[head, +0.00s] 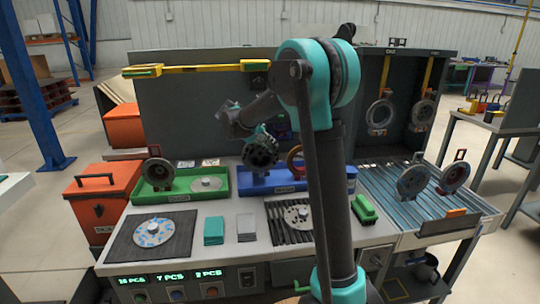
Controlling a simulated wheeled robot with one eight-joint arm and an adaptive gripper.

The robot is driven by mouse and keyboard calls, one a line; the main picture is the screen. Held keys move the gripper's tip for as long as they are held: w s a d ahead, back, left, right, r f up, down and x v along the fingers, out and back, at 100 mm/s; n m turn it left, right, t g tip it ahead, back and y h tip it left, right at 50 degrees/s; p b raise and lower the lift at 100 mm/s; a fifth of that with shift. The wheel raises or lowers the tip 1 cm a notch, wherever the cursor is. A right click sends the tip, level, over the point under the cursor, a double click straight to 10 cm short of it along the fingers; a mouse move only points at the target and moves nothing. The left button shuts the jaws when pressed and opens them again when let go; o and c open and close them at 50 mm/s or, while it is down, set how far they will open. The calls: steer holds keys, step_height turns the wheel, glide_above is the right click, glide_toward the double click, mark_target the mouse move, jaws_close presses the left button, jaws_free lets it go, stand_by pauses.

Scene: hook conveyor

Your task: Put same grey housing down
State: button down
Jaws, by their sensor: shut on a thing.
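My gripper (260,134) is above the blue tray (325,186), reached in from my teal and dark arm. It is shut on a dark round grey housing (262,153), held tilted near the left part of that tray. Whether the housing touches the tray or what stands in it I cannot tell. The fingers are small and partly merge with the housing.
Two housings hang from yellow hooks at back right (380,116). A dark ribbed mat (118,250) with a speckled disc lies at front left. Teal and grey cloths (214,230), a green brush (364,208) and a slotted disc plate (298,214) occupy the front. An orange bin (120,184) stands left.

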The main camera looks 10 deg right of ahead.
mark_target(273, 156)
steer(key=shift+f, duration=2)
steer(key=c, duration=1.4)
jaws_free()
steer(key=v, duration=1.2)
